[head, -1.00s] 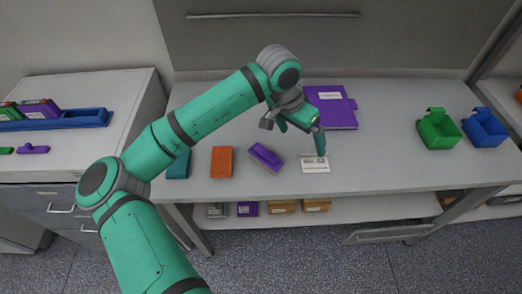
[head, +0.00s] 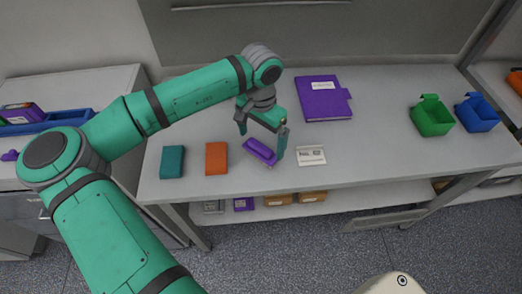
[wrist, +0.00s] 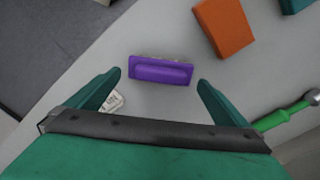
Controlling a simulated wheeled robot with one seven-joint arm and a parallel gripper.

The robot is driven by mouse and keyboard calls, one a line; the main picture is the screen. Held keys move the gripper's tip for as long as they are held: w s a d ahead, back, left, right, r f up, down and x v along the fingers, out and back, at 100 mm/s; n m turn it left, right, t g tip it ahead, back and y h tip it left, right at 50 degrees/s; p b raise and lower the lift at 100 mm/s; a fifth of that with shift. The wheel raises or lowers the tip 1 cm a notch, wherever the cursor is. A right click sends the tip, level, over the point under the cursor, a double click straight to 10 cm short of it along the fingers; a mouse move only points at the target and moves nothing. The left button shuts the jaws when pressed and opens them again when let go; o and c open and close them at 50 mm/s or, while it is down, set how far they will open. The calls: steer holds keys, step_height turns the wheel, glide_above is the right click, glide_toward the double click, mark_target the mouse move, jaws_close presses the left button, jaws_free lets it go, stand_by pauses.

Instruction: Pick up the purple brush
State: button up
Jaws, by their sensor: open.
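The purple brush (head: 260,151) lies on the grey workbench, with a ridged purple back and a pale strip of bristles along one side. In the wrist view the brush (wrist: 160,71) lies crosswise ahead of the fingertips, centred between them. My gripper (head: 262,142) is open, with one finger on each side of the brush in the head view; it also shows in the wrist view (wrist: 160,78). Nothing is held. From these views I cannot tell the exact height of the fingertips above the bench.
An orange block (head: 216,158) and a teal block (head: 172,161) lie left of the brush. A white labelled card (head: 311,155) lies close on its right. A purple binder (head: 323,98) lies behind. Green (head: 432,117) and blue (head: 477,113) bins stand far right. A green-handled tool (wrist: 288,115) shows in the wrist view.

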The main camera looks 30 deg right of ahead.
mark_target(260, 145)
steer(key=shift+a+f, duration=0.1)
steer(key=shift+f, duration=2.25)
steer(key=c, duration=1)
steer(key=shift+r, duration=0.1)
steer(key=shift+w+r, duration=0.1)
steer(key=shift+r, duration=0.3)
step_height(260, 145, up, 2)
steer(key=shift+r, duration=0.15)
steer(key=s+r, duration=0.4)
steer(key=r, duration=0.1)
steer(key=shift+s, duration=0.25)
steer(key=s+r, duration=0.1)
steer(key=s, duration=0.2)
steer(key=s+r, duration=0.2)
steer(key=s, duration=0.1)
steer(key=s+r, duration=0.1)
steer(key=s, duration=0.2)
steer(key=shift+s+a+r, duration=0.2)
steer(key=shift+s+r, duration=0.2)
